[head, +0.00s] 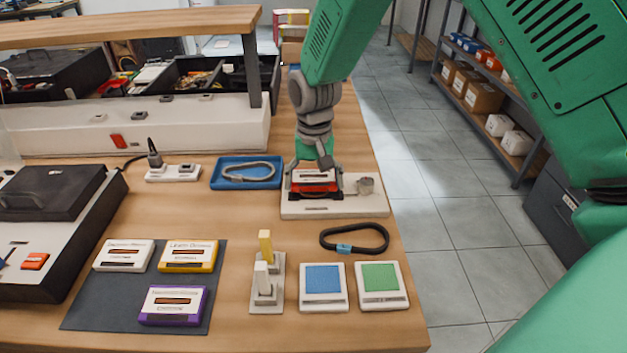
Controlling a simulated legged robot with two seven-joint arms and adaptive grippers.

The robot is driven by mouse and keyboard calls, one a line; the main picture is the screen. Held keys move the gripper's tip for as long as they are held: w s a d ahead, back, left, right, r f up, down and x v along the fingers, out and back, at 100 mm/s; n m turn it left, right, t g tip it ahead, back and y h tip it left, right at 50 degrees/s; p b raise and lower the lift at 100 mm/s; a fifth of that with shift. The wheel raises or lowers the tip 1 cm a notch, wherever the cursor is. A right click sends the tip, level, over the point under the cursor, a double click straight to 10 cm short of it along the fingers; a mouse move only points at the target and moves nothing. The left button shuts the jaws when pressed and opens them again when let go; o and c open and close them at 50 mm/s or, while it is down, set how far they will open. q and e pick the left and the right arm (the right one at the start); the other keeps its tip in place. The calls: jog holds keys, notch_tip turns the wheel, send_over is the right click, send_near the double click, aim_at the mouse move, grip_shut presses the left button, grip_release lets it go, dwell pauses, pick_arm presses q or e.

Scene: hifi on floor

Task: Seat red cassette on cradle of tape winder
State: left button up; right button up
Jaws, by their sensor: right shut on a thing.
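The red cassette (314,187) is between the fingers of my right gripper (315,176), which reaches down from above and is shut on it. The cassette is at the tape winder (334,209), a pale flat base with a small metal knob (366,186) on its right side. The cassette is over the left part of the winder. The cradle is mostly hidden behind the cassette and fingers, so I cannot tell whether the cassette touches it or is just above it. My left gripper is not in view.
A dark mat (90,312) at front left holds white, yellow and purple cassettes. A blue tray (217,181) with a grey loop is left of the winder. A black strap (354,238) lies just in front. Blue and green pads (323,307) stand nearer. The table's right edge is close.

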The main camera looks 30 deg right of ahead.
jog(key=shift+f, duration=0.55)
dwell(0.8)
jog(key=o, duration=1.1)
jog(key=shift+c, duration=0.2)
jog(key=shift+r, duration=0.2)
notch_tip(320, 180, up, 18)
jog(key=p, duration=0.7)
jog(key=shift+f, duration=0.25)
